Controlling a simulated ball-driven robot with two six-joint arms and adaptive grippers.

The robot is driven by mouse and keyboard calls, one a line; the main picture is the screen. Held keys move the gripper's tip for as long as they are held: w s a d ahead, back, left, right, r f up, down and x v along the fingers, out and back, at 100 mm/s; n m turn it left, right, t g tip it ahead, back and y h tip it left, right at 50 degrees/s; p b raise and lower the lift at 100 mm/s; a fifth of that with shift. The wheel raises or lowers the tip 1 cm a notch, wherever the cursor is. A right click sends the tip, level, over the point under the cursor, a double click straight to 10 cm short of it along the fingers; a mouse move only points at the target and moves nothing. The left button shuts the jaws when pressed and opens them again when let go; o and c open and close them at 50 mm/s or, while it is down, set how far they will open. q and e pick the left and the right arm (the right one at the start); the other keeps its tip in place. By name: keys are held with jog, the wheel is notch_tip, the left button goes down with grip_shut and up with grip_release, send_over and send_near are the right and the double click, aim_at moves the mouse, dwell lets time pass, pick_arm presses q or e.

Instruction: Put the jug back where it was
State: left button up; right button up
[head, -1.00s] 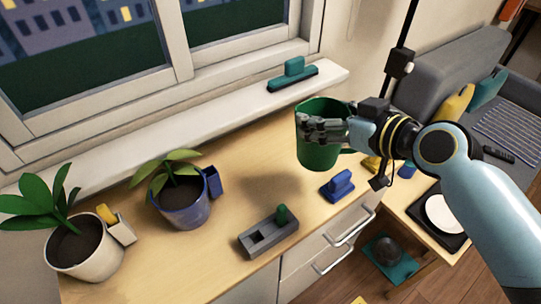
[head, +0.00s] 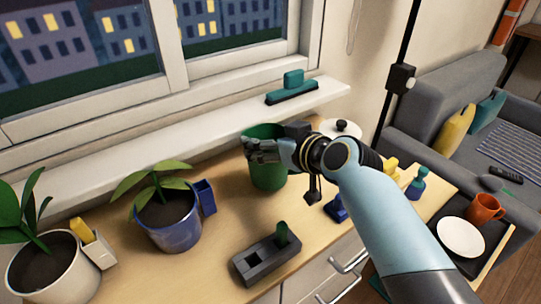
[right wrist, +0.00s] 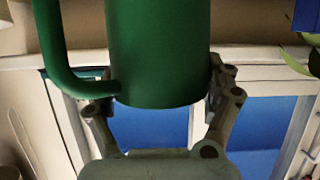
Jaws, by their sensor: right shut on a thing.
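The green jug (head: 268,176) is at the back of the wooden counter, in front of the windowsill in the head view. My right gripper (head: 262,150) is shut around its body, the arm reaching in from the right. In the right wrist view the jug (right wrist: 160,50) fills the upper middle, its handle at the left, between the fingers of my right gripper (right wrist: 162,90). I cannot tell whether the jug's base touches the counter. My left gripper is not in view.
A blue pot with a plant (head: 172,225) stands left of the jug, and a white pot (head: 55,265) is further left. A grey block with a slot (head: 268,262) lies in front. A teal-topped brush (head: 292,88) lies on the windowsill (head: 190,140). A white lidded thing (head: 341,128) stands right.

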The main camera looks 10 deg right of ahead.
jog(key=shift+f+b, duration=0.8)
jog(key=shift+f, duration=0.55)
jog(key=shift+f, duration=0.2)
jog(key=o, duration=1.5)
jog(key=shift+o, duration=0.2)
jog(key=shift+r, duration=0.1)
jog(key=shift+s+r, duration=0.15)
jog(key=shift+r, duration=0.05)
jog(key=v, duration=1.1)
jog(key=shift+s+d, duration=0.25)
jog(key=shift+s, duration=0.05)
